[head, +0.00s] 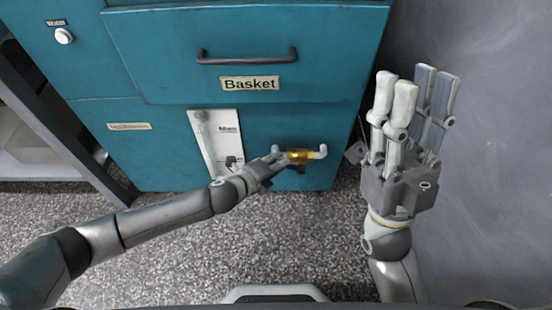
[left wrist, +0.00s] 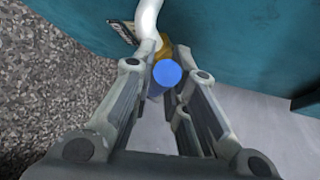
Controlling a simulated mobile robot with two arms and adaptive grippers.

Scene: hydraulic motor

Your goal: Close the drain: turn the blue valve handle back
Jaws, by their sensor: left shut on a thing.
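The brass valve (head: 300,156) sits low on the front of the teal cabinet, on a white pipe (head: 321,152). It also shows in the left wrist view (left wrist: 165,45), behind the blue valve handle. The blue valve handle (left wrist: 167,73) shows its round end between my left fingers. My left gripper (head: 275,160) is at the valve's left side and is shut on the handle, which it hides in the head view. The fingers also show in the left wrist view (left wrist: 166,78). My right gripper (head: 413,85) is raised at the right, open and empty, its fingers pointing up.
The teal cabinet has a drawer labelled Basket (head: 249,84) with a dark handle (head: 247,57) above the valve. A white panel (head: 217,142) is left of the valve. A grey wall (head: 490,150) stands at the right. The speckled floor (head: 290,240) in front is clear.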

